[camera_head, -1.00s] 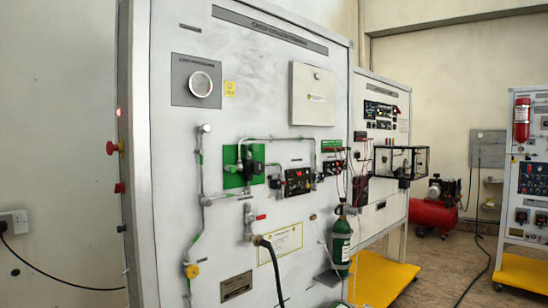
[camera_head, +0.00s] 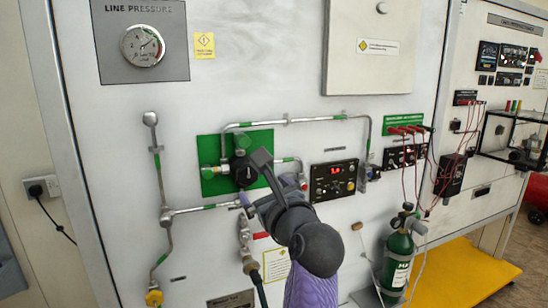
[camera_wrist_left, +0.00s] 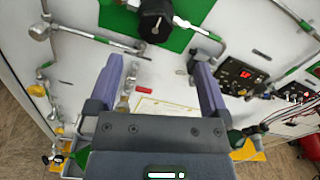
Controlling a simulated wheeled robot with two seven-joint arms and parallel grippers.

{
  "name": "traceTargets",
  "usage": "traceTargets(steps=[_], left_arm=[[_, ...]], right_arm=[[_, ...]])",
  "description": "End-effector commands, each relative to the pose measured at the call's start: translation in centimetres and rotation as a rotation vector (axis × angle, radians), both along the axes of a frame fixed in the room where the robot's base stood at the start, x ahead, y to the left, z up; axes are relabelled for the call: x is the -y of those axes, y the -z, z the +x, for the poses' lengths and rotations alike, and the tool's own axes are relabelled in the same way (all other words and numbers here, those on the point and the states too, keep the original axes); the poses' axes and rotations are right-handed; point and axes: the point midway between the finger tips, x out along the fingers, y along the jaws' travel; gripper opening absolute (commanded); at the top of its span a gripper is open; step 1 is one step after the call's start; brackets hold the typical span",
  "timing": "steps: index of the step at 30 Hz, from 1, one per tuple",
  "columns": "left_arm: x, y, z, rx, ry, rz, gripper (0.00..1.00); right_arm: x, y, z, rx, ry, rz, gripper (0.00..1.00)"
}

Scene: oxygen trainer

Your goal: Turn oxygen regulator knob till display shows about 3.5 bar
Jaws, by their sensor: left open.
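The black regulator knob (camera_head: 243,172) sits on a green plate (camera_head: 212,184) on the white panel, with pipes on both sides. In the head view my left gripper partly covers it. The left wrist view shows the knob (camera_wrist_left: 155,21) near the top edge, beyond the fingertips. My left gripper (camera_wrist_left: 160,62) is open and empty, its purple fingers apart on either side below the knob, not touching it. In the head view the gripper (camera_head: 268,190) is in front of the panel. The black display unit (camera_head: 334,180) shows small red digits, too small to read; it also appears in the wrist view (camera_wrist_left: 242,76).
A line pressure gauge (camera_head: 143,46) is at upper left. Metal pipes (camera_head: 168,215) run around the green plate. A green oxygen cylinder (camera_head: 398,262) stands at lower right, and red cables (camera_head: 430,160) hang at right. A yellow base (camera_head: 460,270) sticks out below.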

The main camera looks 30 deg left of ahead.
Motion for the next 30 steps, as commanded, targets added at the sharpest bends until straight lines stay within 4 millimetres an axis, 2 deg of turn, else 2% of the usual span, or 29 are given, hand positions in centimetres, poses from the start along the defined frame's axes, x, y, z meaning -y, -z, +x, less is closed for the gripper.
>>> traceTargets(steps=[9, 12, 16, 24, 30], left_arm=[[-5.2, -0.1, 4.4, -0.004, -0.002, 0.006, 1.0], [-6.4, 0.0, 5.4, -0.004, -0.002, 0.007, 1.0], [-7.2, 0.1, 6.1, -0.003, -0.001, 0.004, 1.0], [-7.3, 0.1, 6.3, -0.004, 0.0, 0.003, 1.0], [-7.3, 0.1, 6.2, -0.004, 0.0, 0.005, 0.58]], right_arm=[[-0.2, -0.7, -0.8, -0.017, 0.0, 0.002, 1.0], [-0.2, -0.8, -0.7, -0.015, 0.0, 0.003, 1.0], [-0.2, -0.8, -0.6, -0.013, 0.0, 0.003, 1.0], [-0.2, -0.8, -0.3, -0.006, 0.0, 0.002, 1.0], [0.1, -0.8, -0.2, -0.005, -0.002, -0.002, 1.0]])
